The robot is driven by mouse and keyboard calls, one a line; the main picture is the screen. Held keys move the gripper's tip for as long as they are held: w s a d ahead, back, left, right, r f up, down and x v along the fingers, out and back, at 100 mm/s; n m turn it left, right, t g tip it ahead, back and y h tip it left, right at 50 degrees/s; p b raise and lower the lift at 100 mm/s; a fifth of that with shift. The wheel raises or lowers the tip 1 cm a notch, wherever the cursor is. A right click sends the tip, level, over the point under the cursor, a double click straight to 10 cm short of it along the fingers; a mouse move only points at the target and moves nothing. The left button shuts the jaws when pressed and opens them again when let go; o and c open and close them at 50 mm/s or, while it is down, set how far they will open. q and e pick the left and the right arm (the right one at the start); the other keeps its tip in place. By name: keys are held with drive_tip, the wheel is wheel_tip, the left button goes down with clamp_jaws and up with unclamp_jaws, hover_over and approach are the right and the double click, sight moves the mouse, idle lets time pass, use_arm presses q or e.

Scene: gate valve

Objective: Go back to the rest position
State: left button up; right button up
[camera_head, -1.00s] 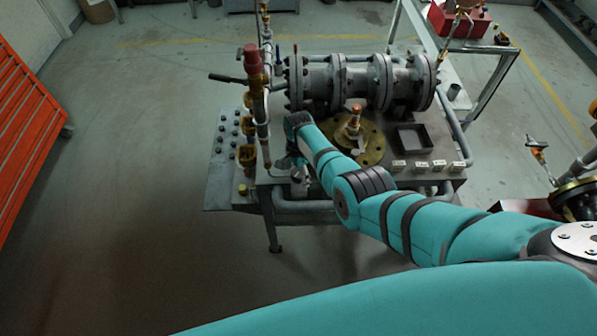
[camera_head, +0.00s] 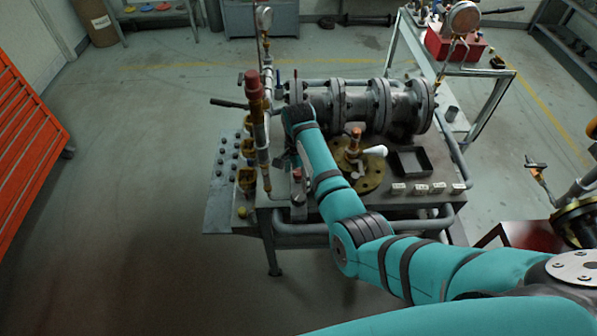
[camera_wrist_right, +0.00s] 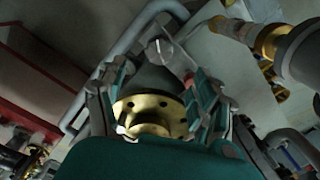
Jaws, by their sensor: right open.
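My right arm reaches in from the right over the valve bench (camera_head: 232,205). Its gripper (camera_head: 294,172) shows only in part, behind the wrist, near the bench's front left part. In the right wrist view the right gripper (camera_wrist_right: 157,88) has its two fingers apart, and I see nothing clamped between them. A brass, holed round part (camera_wrist_right: 152,115) shows between and beyond the fingers. My left gripper is not in view.
A grey flanged pipe (camera_head: 355,104) runs along the bench's back. A brass flange with a stem (camera_head: 372,178) and a black tray (camera_head: 411,162) lie right of my forearm. A red-topped upright pipe (camera_head: 256,110) stands left of my wrist. Floor at left is clear.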

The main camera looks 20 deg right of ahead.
drive_tip(key=shift+r, duration=0.6)
